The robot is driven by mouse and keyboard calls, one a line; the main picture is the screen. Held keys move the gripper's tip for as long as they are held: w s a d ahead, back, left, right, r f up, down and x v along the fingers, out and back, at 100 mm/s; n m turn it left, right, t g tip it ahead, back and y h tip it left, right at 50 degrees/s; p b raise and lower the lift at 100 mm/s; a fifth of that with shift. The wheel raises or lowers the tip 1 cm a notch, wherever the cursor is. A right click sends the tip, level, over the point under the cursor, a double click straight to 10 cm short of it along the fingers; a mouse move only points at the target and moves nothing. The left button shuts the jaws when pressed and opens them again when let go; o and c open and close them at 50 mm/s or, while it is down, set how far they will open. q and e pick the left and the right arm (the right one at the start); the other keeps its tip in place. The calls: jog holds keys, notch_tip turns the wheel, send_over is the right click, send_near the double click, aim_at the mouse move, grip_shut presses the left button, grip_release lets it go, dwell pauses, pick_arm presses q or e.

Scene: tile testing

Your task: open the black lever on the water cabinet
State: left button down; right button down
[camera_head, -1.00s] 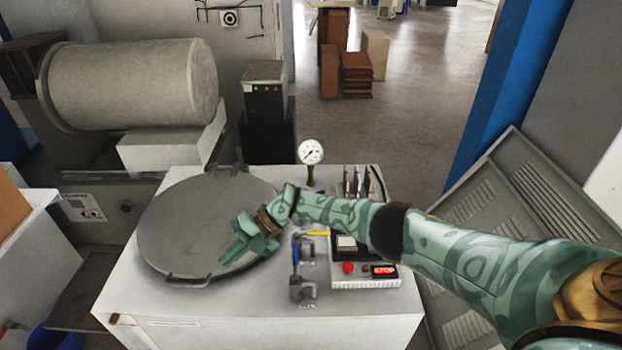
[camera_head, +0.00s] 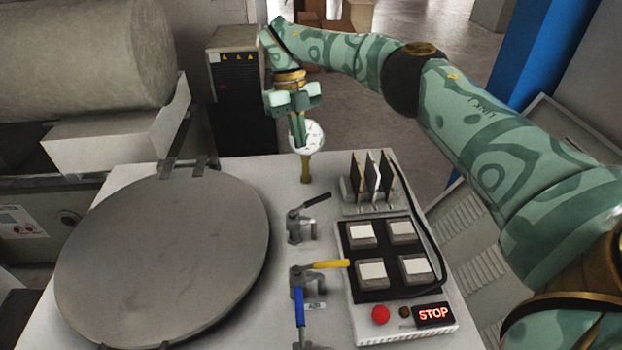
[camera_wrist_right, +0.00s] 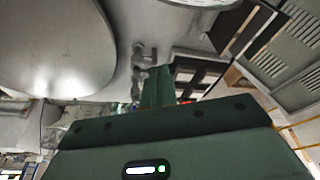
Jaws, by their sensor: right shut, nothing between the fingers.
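The black lever (camera_head: 317,200) sits on a small grey valve on the white cabinet top (camera_head: 135,180), right of the round grey lid. Its handle points right and slightly up in the head view. My right gripper (camera_head: 298,140) is shut and empty, pointing down in front of the pressure gauge (camera_head: 314,138). It is above and behind the black lever in the picture, apart from it. In the right wrist view the shut fingers (camera_wrist_right: 158,88) show beside the small grey valves (camera_wrist_right: 140,58); lever colours are not clear there. My left gripper is not in view.
Nearer valves carry a yellow lever (camera_head: 331,264) and a blue lever (camera_head: 299,308). The control box (camera_head: 365,325) with a red button and STOP display stands to the right. Upright plates in a rack (camera_head: 372,208) stand behind it. The large round lid (camera_head: 160,260) fills the left.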

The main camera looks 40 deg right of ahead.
aim_at(311, 205)
jog(key=s+f+b, duration=0.1)
jog(key=s+f, duration=0.5)
jog(key=f, duration=0.2)
jog(key=shift+s+a+f+b, duration=0.2)
jog(key=shift+a+f+b, duration=0.1)
jog(key=shift+a+f, duration=0.1)
jog(key=shift+r, duration=0.1)
